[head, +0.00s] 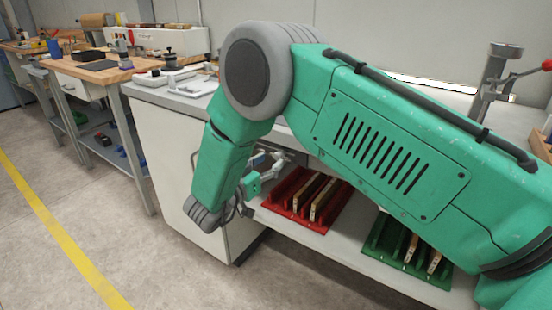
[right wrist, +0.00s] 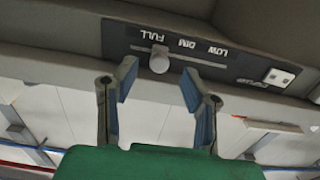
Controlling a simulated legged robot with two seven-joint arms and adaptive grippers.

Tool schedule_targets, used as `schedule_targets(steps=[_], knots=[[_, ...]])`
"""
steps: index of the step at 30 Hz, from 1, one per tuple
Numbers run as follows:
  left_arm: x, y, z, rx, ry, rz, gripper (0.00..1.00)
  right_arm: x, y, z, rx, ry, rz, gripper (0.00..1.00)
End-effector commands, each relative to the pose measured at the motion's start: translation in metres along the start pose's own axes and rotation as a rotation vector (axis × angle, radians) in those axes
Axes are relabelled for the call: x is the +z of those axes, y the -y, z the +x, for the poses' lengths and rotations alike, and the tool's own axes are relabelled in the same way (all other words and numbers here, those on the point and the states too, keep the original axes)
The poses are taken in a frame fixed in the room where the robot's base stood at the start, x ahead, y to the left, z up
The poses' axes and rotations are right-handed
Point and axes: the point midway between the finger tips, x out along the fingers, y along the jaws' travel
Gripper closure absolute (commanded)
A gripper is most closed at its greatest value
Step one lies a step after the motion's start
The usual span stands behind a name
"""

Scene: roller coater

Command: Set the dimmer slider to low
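The dimmer slider's round grey knob (right wrist: 158,60) shows in the right wrist view, on a dark panel (right wrist: 118,40) with a light horizontal slot. The labels FULL, DIM and LOW appear upside down, with FULL at the left and LOW at the right. The knob is by FULL. My right gripper (right wrist: 158,84) is open, one finger on each side of the knob in the picture, with nothing visible held. Whether a finger touches the panel, I cannot tell. In the head view my right gripper (head: 267,170) is by the bench front, partly hidden by my arm. My left gripper is not in view.
A USB-like socket (right wrist: 278,77) is right of the slot. In the head view a red rack (head: 330,212) and a green rack (head: 382,243) sit on the shelf near my right arm. A white cabinet side (head: 165,150) stands left. The floor (head: 110,215) is clear.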

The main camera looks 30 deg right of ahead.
Motion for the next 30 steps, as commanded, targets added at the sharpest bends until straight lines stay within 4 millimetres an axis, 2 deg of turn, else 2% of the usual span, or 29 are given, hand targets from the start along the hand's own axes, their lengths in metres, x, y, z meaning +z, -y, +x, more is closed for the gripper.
schedule_targets(steps=[3, 7, 19, 20, 22, 23, 30], knots=[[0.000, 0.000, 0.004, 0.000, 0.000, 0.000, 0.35, 0.001, 0.000, 0.021, 0.001, -0.001, 0.001, 0.61], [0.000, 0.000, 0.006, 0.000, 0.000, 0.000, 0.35, 0.000, 0.000, 0.035, 0.001, -0.001, 0.001, 0.61], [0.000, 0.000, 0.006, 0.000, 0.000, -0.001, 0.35, -0.001, 0.000, 0.043, -0.002, 0.000, 0.001, 0.61], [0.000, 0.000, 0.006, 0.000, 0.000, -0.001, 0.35, -0.001, 0.000, 0.043, -0.001, 0.000, 0.001, 0.69], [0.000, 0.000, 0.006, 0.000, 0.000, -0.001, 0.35, -0.001, 0.000, 0.043, -0.001, 0.000, 0.001, 0.93], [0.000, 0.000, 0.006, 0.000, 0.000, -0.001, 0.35, 0.000, 0.000, 0.043, -0.001, 0.000, 0.001, 1.00], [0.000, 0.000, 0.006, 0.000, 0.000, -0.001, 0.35, 0.000, 0.000, 0.042, -0.001, 0.000, 0.000, 1.00]])
